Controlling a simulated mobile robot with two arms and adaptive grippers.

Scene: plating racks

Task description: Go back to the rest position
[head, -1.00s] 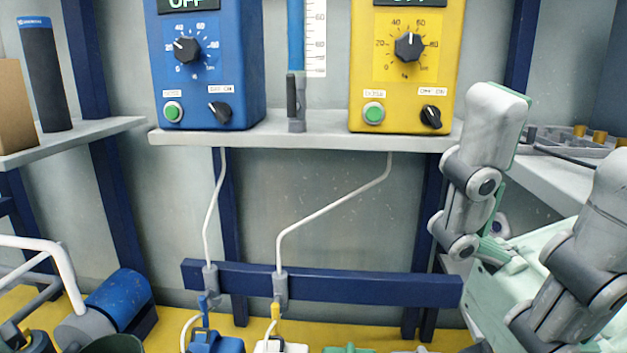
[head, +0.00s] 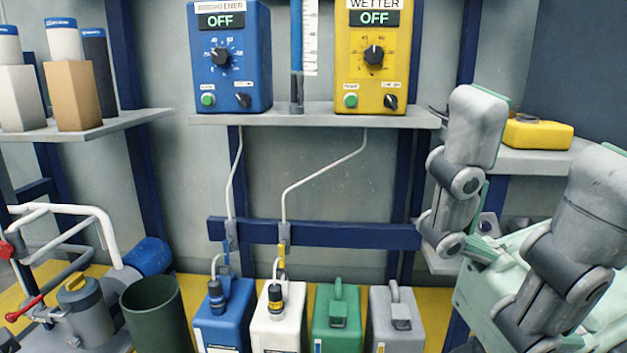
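Two grey jointed arm links of mine stand at the right of the head view, with pale green parts beside them. No gripper fingers show on them, and no arm comes in from the left. Neither gripper is in view, so I cannot see whether they hold anything. Ahead are a blue control box (head: 232,75) labelled Brightener and a yellow control box (head: 373,60) labelled Wetter. Both displays read OFF. They sit on a grey wall shelf (head: 300,117).
Below stand a blue jug (head: 225,325), white jug (head: 278,330), green jug (head: 336,320) and grey jug (head: 394,320). White tubes reach the blue and white ones. A dark green bin (head: 155,315) and pump (head: 85,310) are left. A yellow item (head: 538,134) lies on the right shelf.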

